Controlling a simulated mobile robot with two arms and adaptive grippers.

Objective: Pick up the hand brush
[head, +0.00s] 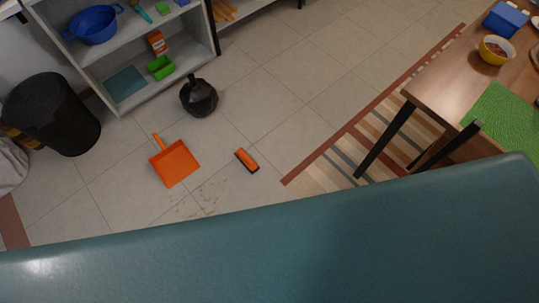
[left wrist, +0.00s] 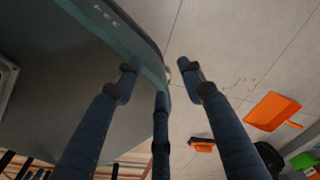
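The hand brush (head: 247,160), with an orange back and dark bristles, lies on the tiled floor in the middle of the head view. It also shows in the left wrist view (left wrist: 202,144), beyond the right-hand finger. My left gripper (left wrist: 160,82) has its dark blue fingers spread apart with nothing between them, away from the brush. It does not show in the head view. My right gripper is in neither view.
An orange dustpan (head: 175,164) lies left of the brush, with brown crumbs (head: 205,195) scattered nearby. A black bag-like container (head: 198,97), a black bin (head: 52,114) and a shelf (head: 150,45) stand behind. A table (head: 450,85) stands right on a striped rug (head: 330,160).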

